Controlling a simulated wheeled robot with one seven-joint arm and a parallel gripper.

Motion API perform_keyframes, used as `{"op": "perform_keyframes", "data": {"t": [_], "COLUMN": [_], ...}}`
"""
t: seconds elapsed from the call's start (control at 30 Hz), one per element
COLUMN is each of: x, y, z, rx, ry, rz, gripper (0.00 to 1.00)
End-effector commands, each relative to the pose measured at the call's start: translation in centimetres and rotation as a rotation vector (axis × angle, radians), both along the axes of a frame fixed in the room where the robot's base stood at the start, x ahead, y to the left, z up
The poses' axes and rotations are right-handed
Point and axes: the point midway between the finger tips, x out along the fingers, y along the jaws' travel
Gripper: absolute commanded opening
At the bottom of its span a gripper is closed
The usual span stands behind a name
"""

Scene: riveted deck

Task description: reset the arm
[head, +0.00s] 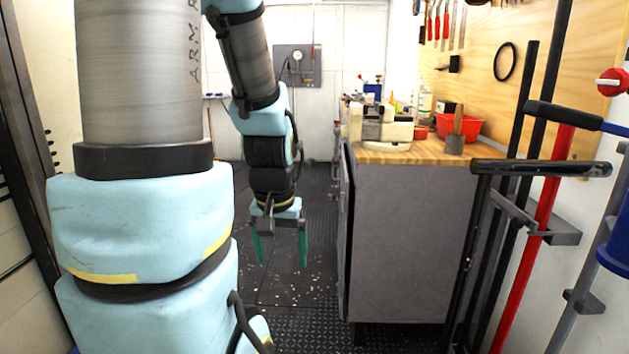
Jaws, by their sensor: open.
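My arm comes down from the top of the head view, its light blue and grey links filling the left side. My gripper (281,258) hangs at the end of the arm, pointing down. Its two green fingers are spread apart with nothing between them. It is over the dark floor, left of the grey workbench cabinet and apart from it.
The workbench (405,151) has a wooden top with a red bin (460,126), a cream machine (382,128) and small items. Black and red poles (535,235) stand close at right. A gauge panel (297,65) is on the back wall. The riveted floor (318,215) between is clear.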

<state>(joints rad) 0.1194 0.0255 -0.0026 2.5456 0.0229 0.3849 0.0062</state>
Motion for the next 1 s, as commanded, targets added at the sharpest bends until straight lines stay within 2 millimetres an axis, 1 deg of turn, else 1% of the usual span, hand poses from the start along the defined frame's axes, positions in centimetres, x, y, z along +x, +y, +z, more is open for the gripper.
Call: {"op": "perform_keyframes", "data": {"t": [0.03,0.1,0.27,0.37,0.5,0.6,0.7,0.77,1.0], "x": [-2.0,-1.7,-1.6,-1.5,-1.5,-1.5,-1.5,-1.5,-1.5], "y": [0.5,0.4,0.3,0.3,0.3,0.3,0.3,0.3,0.3], "z": [-0.5,2.1,5.3,7.8,11.9,14.2,15.6,16.1,16.4], "rx": [-0.015,-0.014,-0.012,-0.012,-0.011,-0.011,-0.011,-0.011,-0.011], "ry": [0.061,0.054,0.052,0.051,0.05,0.05,0.049,0.049,0.049], "rz": [0.066,0.056,0.052,0.051,0.049,0.049,0.048,0.048,0.048], "gripper": [0.89,0.89,0.89,0.89,0.89,0.89,0.89,0.89,0.89]}}
